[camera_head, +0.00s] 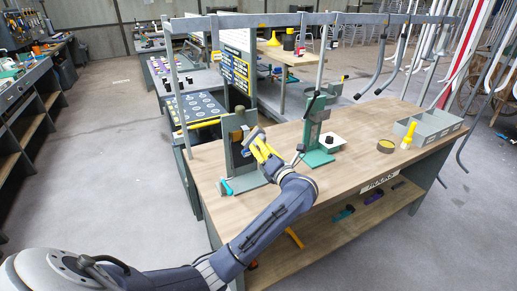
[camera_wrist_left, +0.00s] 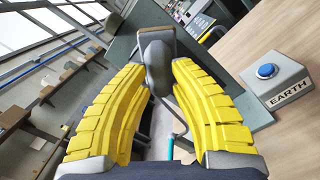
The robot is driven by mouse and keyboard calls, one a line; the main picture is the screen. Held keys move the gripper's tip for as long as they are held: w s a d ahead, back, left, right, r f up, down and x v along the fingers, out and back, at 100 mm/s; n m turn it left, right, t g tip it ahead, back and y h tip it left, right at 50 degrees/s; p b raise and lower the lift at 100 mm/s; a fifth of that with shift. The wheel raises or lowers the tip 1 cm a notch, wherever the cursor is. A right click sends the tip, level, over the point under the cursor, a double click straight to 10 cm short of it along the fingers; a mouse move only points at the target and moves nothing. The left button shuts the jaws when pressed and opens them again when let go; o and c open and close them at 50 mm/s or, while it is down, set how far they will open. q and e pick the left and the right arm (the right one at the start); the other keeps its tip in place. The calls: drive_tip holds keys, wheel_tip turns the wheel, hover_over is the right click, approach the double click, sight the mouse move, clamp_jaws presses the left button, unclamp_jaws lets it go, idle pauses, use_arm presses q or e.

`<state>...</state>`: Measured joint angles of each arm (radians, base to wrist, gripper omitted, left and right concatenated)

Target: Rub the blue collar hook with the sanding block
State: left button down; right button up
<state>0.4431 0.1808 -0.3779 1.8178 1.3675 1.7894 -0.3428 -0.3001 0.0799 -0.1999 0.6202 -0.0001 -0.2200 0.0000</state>
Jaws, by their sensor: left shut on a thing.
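My left gripper (camera_head: 258,143) has yellow ridged fingers and is over the left end of the wooden bench. In the left wrist view its fingers (camera_wrist_left: 158,75) are closed on a dark grey block (camera_wrist_left: 157,50), which looks like the sanding block. A small blue-cyan piece (camera_head: 226,187) sits low at the grey-green upright fixture (camera_head: 233,160), below and left of the gripper. A similar blue-cyan piece (camera_wrist_left: 170,148) shows between the fingers in the wrist view, apart from the block. I cannot tell whether it is the collar hook. My right gripper is out of view.
The bench (camera_head: 350,170) also holds a green press-like stand (camera_head: 316,135), a yellow bottle (camera_head: 409,135), a round tin (camera_head: 386,146) and a grey divided tray (camera_head: 432,128). A grey EARTH box (camera_wrist_left: 275,78) with a blue button is right of my fingers. Bent tubes hang from the overhead rail.

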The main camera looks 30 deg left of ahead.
use_arm(q)
drive_tip(key=shift+a, duration=0.1)
drive_tip(key=shift+s+a, duration=0.55)
drive_tip(key=shift+s, duration=0.35)
drive_tip(key=shift+s+a, duration=0.5)
drive_tip(key=shift+s, duration=0.35)
drive_tip(key=shift+d, duration=0.1)
drive_tip(key=shift+v, duration=2.95)
drive_tip(key=v, duration=0.3)
drive_tip(key=shift+r, duration=0.1)
drive_tip(key=shift+d+m+h, duration=0.1)
drive_tip(key=shift+m+h, duration=0.2)
